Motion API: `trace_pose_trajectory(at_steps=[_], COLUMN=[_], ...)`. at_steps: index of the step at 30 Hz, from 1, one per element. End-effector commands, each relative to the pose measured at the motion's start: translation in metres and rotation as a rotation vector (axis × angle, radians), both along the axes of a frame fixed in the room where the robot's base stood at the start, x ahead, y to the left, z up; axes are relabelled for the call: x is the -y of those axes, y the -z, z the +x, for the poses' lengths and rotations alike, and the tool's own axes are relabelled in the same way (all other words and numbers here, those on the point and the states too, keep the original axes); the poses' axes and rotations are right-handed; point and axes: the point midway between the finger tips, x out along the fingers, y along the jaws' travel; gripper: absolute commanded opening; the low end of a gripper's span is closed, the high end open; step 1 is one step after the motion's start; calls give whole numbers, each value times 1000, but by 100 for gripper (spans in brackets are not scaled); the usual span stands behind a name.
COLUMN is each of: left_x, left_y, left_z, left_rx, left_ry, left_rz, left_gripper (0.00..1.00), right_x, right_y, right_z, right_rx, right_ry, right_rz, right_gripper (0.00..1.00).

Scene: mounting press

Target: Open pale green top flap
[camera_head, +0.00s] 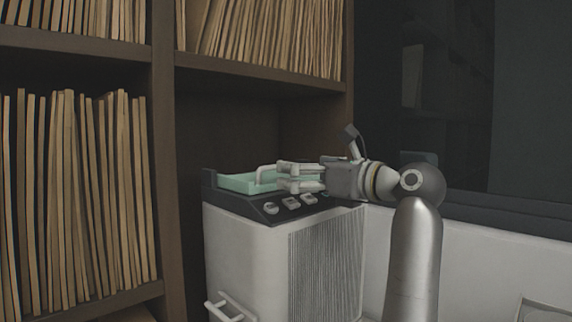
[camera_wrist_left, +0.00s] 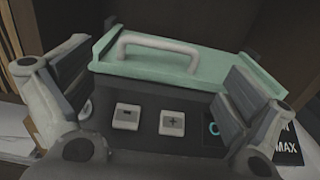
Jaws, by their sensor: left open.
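The pale green top flap (camera_head: 236,183) lies flat on top of the white and dark grey machine (camera_head: 250,245); it looks shut. Its pale bar handle (camera_head: 264,172) stands up from it. My left gripper (camera_head: 281,177) is open and level, its fingers pointing left close to the handle. In the left wrist view, the flap (camera_wrist_left: 150,69) lies ahead with the handle (camera_wrist_left: 157,42) between and beyond the open fingers (camera_wrist_left: 160,75). Nothing is between the fingers, and I see no contact with the handle. My right gripper is not in view.
Buttons marked minus (camera_wrist_left: 127,117) and plus (camera_wrist_left: 172,123) sit on the machine's front panel below the flap. Wooden shelves (camera_head: 160,150) packed with files stand to the left and behind.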

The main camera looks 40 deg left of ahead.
Motion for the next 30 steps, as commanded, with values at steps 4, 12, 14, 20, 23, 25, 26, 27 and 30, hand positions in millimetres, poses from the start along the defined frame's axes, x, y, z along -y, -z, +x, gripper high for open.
trace_pose_trajectory(at_steps=[4,12,14,20,23,25,26,27,30], left_x=[-30,-59,-61,-62,-62,-62,-62,-62,-62], left_y=[-3,-1,-1,0,0,0,0,0,0], left_z=[2,5,5,5,6,6,6,5,6], left_rx=[-3,-2,-2,-2,-2,-3,-3,-3,-3], left_ry=[-4,-2,-1,0,0,0,0,0,-1], left_rz=[2,2,2,2,2,2,2,2,2], left_gripper=[100,100,100,100,96,87,83,78,65], right_x=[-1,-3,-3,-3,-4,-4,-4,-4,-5], right_y=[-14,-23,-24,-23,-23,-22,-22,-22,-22], right_z=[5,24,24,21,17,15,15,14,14], right_rx=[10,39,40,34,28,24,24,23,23], right_ry=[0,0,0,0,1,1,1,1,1], right_rz=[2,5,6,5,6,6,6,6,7], right_gripper=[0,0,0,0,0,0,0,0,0])
